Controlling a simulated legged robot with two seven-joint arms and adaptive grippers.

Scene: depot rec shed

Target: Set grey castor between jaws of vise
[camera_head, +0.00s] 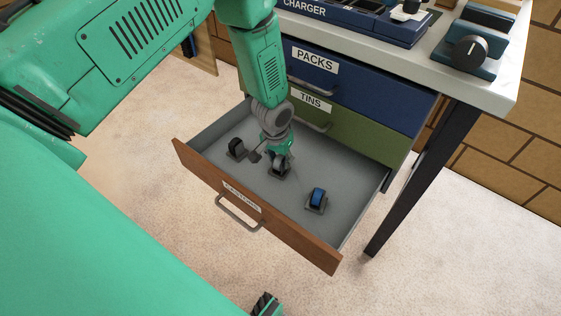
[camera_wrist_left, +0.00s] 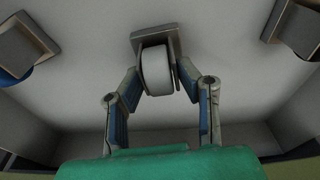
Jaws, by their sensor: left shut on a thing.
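The grey castor (camera_head: 279,169) is in the middle of the open bottom drawer, its pale wheel and square plate clear in the left wrist view (camera_wrist_left: 156,68). My left gripper (camera_head: 278,157) reaches down into the drawer and is shut on it, with a finger on each side of the wheel in the wrist view (camera_wrist_left: 157,88). I cannot tell whether the castor touches the drawer floor. The vise (camera_head: 473,55), teal with a round dark knob, is on the bench top at upper right; its jaws are hard to make out.
A black castor (camera_head: 236,149) and a blue castor (camera_head: 317,199) lie left and right in the same drawer (camera_head: 335,256). The tins drawer (camera_head: 362,134) and packs drawer (camera_head: 385,93) above are shut. A charger (camera_head: 355,20) stands on the bench left of the vise.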

